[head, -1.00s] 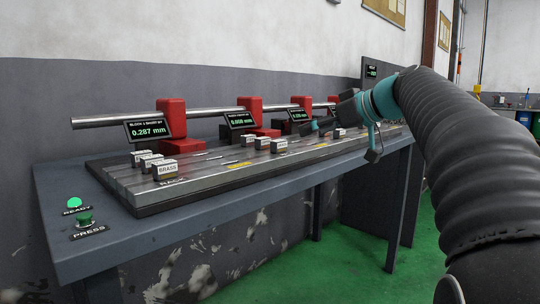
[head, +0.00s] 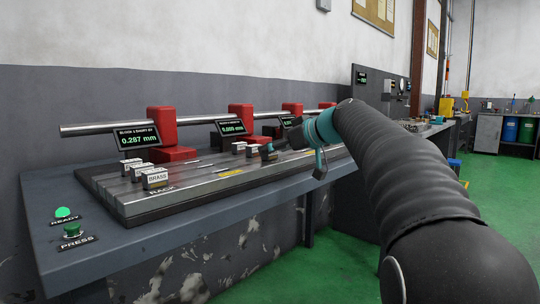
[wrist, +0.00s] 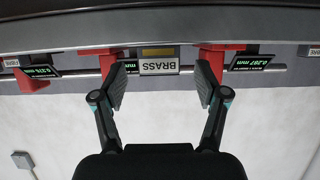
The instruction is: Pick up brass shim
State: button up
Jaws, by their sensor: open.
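A small pale block labelled BRASS (wrist: 159,66) shows upside down in the wrist view, in the gap between my fingers and apart from both. My gripper (wrist: 161,84) is open and empty, one finger on each side of the label. In the head view my gripper (head: 280,145) is over the bench by the middle group of small blocks (head: 252,150); its fingertips are hard to make out. Another block labelled BRASS (head: 156,178) stands with others at the near end of the grey grooved rack (head: 190,195).
Red clamps (head: 162,128) hold a long steel bar (head: 90,130) behind the rack. Small displays (head: 137,138) stand before them, one reading 0.287 mm. A green PRESS button (head: 72,230) and lit READY lamp (head: 63,212) are at the bench's near end. Green floor in front is clear.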

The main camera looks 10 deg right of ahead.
jog(key=x, duration=0.2)
jog(key=shift+w+a+f, duration=0.15)
jog(key=shift+w+f, duration=0.05)
jog(key=shift+w, duration=0.1)
jog(key=c, duration=1.3)
jog(key=shift+o, duration=0.2)
jog(key=shift+r, duration=0.1)
notch_tip(320, 180, up, 18)
jog(key=p, duration=0.7)
